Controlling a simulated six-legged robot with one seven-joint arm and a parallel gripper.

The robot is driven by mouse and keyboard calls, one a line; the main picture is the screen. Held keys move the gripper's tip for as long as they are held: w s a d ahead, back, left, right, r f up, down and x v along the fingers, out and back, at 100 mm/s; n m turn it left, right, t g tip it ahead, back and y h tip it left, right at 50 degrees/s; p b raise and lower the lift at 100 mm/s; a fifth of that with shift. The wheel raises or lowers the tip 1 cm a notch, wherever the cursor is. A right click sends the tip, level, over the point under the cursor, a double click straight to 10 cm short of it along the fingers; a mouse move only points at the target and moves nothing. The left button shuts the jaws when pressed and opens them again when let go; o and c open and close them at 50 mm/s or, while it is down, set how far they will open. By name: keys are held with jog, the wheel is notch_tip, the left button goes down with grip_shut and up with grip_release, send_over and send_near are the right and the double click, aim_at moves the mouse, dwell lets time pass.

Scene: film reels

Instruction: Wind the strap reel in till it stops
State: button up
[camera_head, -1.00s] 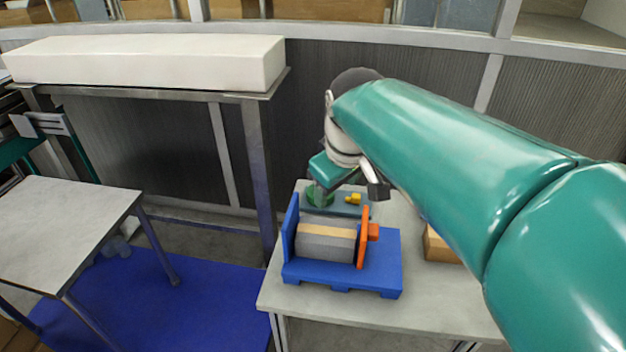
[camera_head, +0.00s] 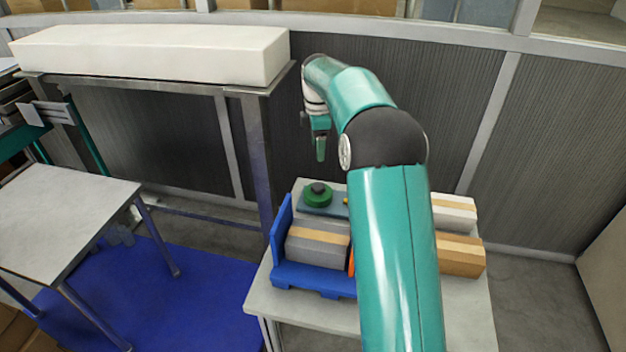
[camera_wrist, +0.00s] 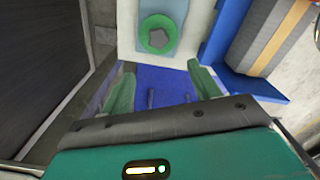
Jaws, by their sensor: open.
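A grey drum with a tan band (camera_head: 318,248) lies in a blue stand (camera_head: 283,225) on the pale table. It looks like the strap reel, but I cannot tell for sure. Only a sliver of its orange end piece (camera_head: 351,263) shows; my arm hides the rest. Behind it, a green round part with a dark centre (camera_head: 318,196) sits on a blue-grey plate. My gripper (camera_head: 320,150) is raised above and behind the green part, open and empty. In the wrist view its green fingers (camera_wrist: 161,86) are apart, with the green ring (camera_wrist: 158,36) beyond them and the drum (camera_wrist: 262,38) at right.
A wooden block (camera_head: 460,256) and a pale block (camera_head: 454,214) lie on the right of the table (camera_head: 468,310), partly behind my arm. A high shelf with a long white block (camera_head: 150,55) stands at back left. Another table (camera_head: 60,215) stands at left.

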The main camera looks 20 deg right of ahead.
aim_at(317, 186)
jog(key=f, duration=1.4)
jog(key=shift+w+f, duration=0.15)
jog(key=shift+w, duration=0.05)
jog(key=shift+c, duration=0.4)
jog(key=c, duration=0.9)
